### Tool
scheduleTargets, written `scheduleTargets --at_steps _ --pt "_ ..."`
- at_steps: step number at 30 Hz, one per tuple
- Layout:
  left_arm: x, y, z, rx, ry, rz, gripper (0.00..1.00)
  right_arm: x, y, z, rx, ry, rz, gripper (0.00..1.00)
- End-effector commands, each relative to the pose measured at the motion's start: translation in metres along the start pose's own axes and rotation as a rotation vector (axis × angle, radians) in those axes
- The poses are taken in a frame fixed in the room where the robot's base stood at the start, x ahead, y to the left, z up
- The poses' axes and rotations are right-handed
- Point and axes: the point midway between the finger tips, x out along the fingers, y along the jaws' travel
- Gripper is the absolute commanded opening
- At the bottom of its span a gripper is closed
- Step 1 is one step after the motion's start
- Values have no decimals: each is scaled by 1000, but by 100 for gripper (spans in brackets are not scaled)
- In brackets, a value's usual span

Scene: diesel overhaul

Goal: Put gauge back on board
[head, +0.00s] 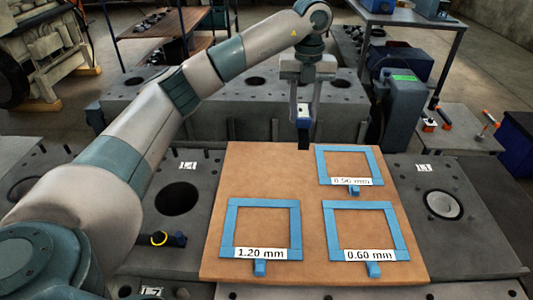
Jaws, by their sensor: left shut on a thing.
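My left gripper (303,112) hangs pointing down above the back edge of the board. It is shut on a gauge (304,138) with a blue upper part and a dark lower part, held upright. The brown board (310,215) carries three blue outline frames, each with a small blue tab at its front. The frame labelled 1.20 mm (228,232) is at front left and the 0.60 mm frame (398,230) at front right. A third frame (378,164) is at back right; its label is hard to read. All three frames look empty. My right gripper is not in view.
The board lies across grey engine blocks with a bore (177,199) at left and a lighter bore (443,205) at right. A dark tool with a yellow ring (160,238) lies left of the board. A grey-blue machine (403,110) stands behind right.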

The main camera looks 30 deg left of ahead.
Motion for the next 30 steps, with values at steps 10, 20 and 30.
scheduleTargets --at_steps 10,20,30 --pt "32 59 -25 -1 1 2 0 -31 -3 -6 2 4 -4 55" --pt "58 93 -41 0 0 0 0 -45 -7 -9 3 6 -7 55" --pt "60 94 -41 0 -1 -1 0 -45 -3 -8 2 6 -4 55"
